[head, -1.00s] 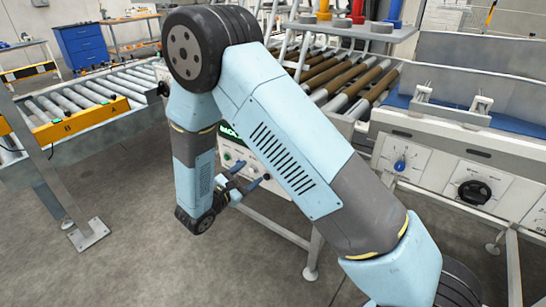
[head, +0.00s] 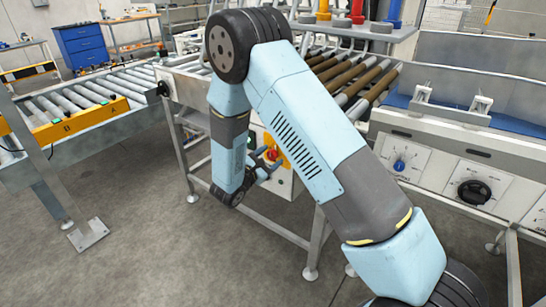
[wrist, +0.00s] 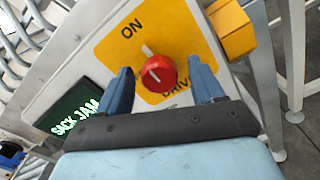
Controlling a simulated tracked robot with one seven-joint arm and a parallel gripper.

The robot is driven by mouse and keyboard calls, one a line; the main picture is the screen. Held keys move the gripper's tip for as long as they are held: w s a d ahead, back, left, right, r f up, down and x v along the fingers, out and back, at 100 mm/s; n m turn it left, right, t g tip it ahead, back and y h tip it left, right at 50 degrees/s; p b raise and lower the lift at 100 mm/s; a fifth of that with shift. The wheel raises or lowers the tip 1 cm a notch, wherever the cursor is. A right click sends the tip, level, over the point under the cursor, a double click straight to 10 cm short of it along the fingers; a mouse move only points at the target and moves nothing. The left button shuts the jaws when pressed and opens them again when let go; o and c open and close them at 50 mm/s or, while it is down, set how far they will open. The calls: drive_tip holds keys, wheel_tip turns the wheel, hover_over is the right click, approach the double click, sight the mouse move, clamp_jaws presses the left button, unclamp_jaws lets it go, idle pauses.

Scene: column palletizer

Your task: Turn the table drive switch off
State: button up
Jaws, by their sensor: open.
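The table drive switch is a red rotary knob (wrist: 158,73) with a white pointer line, on a yellow plate (wrist: 110,50) marked ON and, partly hidden, a word starting DRIV. Its pointer faces the ON side. In the head view the red knob (head: 272,153) shows beside my gripper (head: 264,167). In the wrist view my gripper (wrist: 160,66) is open, with one blue finger on each side of the knob and gaps between. I cannot tell how far the fingertips are in depth from the panel. The plate's lower part is hidden by the gripper.
A dark display (wrist: 68,118) reading SACK JAM sits left of the plate. A yellow block (wrist: 233,27) stands at the upper right. In the head view, a blue knob (head: 400,165) and black knob (head: 474,192) are on the panel at right. Roller conveyors (head: 85,95) stand behind.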

drive_tip(key=shift+w+d, duration=0.3)
drive_tip(key=shift+w, duration=0.1)
drive_tip(key=shift+c, duration=0.5)
